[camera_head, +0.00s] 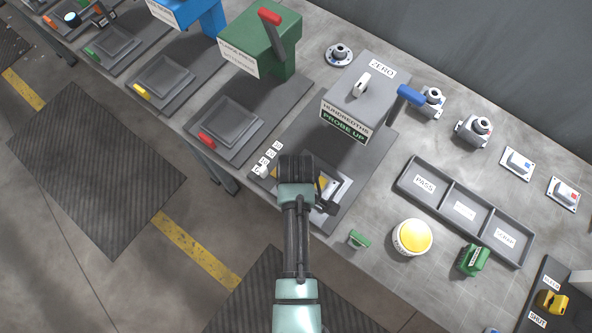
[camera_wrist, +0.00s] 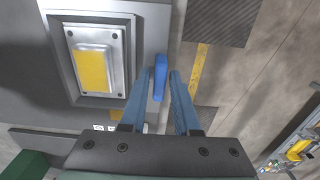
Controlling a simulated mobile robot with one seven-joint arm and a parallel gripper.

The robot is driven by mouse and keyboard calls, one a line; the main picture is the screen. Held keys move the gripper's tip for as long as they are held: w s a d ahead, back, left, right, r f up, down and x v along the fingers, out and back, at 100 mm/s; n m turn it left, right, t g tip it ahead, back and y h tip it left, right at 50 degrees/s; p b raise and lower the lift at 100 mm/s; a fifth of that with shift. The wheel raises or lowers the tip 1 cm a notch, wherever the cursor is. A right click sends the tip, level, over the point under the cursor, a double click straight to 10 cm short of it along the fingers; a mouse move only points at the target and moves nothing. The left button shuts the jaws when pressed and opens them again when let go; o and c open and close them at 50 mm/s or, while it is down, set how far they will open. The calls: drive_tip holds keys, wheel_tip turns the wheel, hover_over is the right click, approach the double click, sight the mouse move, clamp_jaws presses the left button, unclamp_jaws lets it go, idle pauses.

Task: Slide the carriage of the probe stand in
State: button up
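The probe stand (camera_head: 345,100) is a grey box marked "HUNDREDTHS" and "PROBE UP", with a blue lever (camera_head: 410,95) at its right. Its carriage (camera_head: 343,188) is at the near end of the base, partly hidden by my arm. In the wrist view the carriage (camera_wrist: 71,98) bears a metal part with a yellow face (camera_wrist: 91,70). A blue handle (camera_wrist: 160,78) stands at the carriage's edge. My gripper (camera_wrist: 161,76) is open, its fingertips on either side of the handle; contact is unclear. In the head view my gripper (camera_head: 326,195) is mostly hidden.
A green stand (camera_head: 262,45) with a red lever is to the left. Several metal parts (camera_head: 473,130) stand behind. The table's front edge runs below the carriage.

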drive_tip(key=shift+f, duration=0.15)
clamp_jaws()
idle(1.4)
